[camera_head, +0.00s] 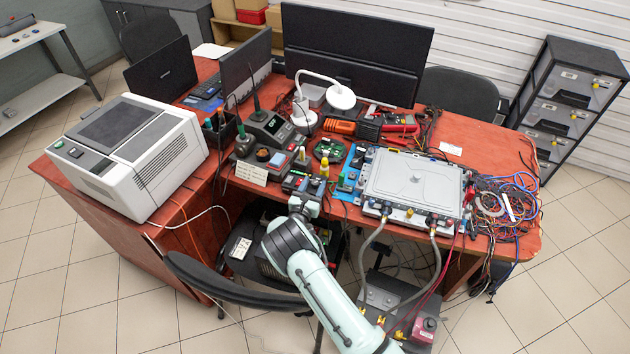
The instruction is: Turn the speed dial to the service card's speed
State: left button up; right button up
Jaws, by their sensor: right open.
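A small cream card with writing (251,173) stands at the front edge of the red desk, left of centre; it looks like the service card, but its text is too small to read. My right gripper (304,203) is open at the desk's front edge, right of the card, close to small dark devices (301,184). Its fingertips are hard to make out. My left gripper is out of view.
A silver lidded case (413,178) stands on the desk (490,148), with grey hoses (437,262) running down to a grey unit (385,299). Tangled wires (507,205) crowd the right end. A white printer-like machine (135,150) stands left. A dark chair (230,285) is in front.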

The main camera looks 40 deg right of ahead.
jog(key=shift+x, duration=0.9)
jog(key=shift+c, duration=0.3)
